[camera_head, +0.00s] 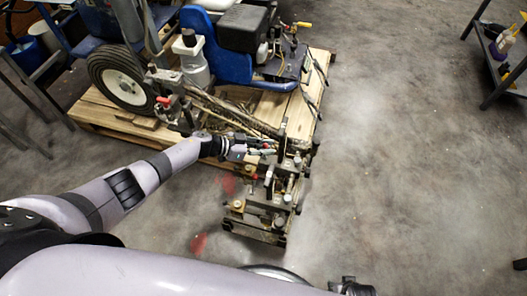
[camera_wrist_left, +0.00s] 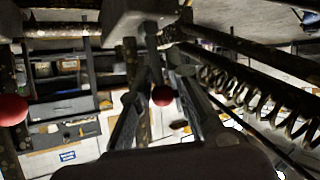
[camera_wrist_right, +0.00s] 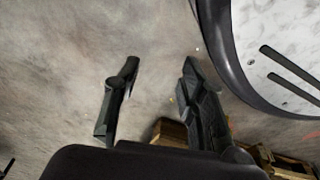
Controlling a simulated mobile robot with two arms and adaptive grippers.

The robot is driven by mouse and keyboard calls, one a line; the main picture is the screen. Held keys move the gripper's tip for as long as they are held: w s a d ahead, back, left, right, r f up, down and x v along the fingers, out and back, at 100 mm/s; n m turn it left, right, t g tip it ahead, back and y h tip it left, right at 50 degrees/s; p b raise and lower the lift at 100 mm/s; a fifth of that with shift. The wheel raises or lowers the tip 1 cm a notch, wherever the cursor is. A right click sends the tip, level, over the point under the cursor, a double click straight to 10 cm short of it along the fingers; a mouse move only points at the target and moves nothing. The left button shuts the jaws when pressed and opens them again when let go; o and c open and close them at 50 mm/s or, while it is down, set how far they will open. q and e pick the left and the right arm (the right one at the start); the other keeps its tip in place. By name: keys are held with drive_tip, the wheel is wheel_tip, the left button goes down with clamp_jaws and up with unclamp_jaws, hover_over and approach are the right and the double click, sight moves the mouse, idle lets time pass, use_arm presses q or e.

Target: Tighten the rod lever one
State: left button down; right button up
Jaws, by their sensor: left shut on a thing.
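The line striper's front assembly (camera_head: 262,205), with several rods and levers, stands on the floor just off the pallet. My left gripper (camera_head: 266,148) reaches into its upper part from the left. In the left wrist view, its two fingers (camera_wrist_left: 160,78) are close around a thin dark rod lever (camera_wrist_left: 150,62). A red ball knob (camera_wrist_left: 162,95) shows between the fingers; whether it belongs to this lever I cannot tell. Another red knob (camera_wrist_left: 12,109) is at the left edge. My right gripper (camera_wrist_right: 159,68) is open and empty above bare floor, at the bottom of the head view.
A coil spring (camera_wrist_left: 250,105) and rods run close beside my left fingers. The striper's wheel (camera_head: 122,82) and blue frame (camera_head: 232,62) rest on a wooden pallet (camera_head: 95,110). A shelf (camera_head: 503,65) stands at the far right.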

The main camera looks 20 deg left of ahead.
use_arm(q)
drive_tip(key=shift+w+a+n+g, duration=0.1)
drive_tip(key=shift+w+n+g, duration=0.2)
drive_tip(key=shift+w, duration=0.15)
drive_tip(key=shift+w+g, duration=0.1)
drive_tip(key=shift+g, duration=0.2)
drive_tip(key=shift+w+f+n+g+y+b, duration=0.2)
drive_tip(key=shift+w+n+g+b, duration=0.1)
drive_tip(key=shift+n+g+b, duration=0.35)
drive_tip(key=shift+w+f+n+g+y+b, duration=0.2)
drive_tip(key=shift+w+n+g+b, duration=0.1)
drive_tip(key=shift+n+g+b, duration=0.3)
use_arm(e)
drive_tip(key=w+r, duration=0.3)
drive_tip(key=r, duration=0.3)
drive_tip(key=shift+a+r+t, duration=0.3)
drive_tip(key=shift+r, duration=0.05)
use_arm(q)
drive_tip(key=c, duration=1.7)
unclamp_jaws()
drive_tip(key=v, duration=1.1)
drive_tip(key=shift+a+r, duration=0.3)
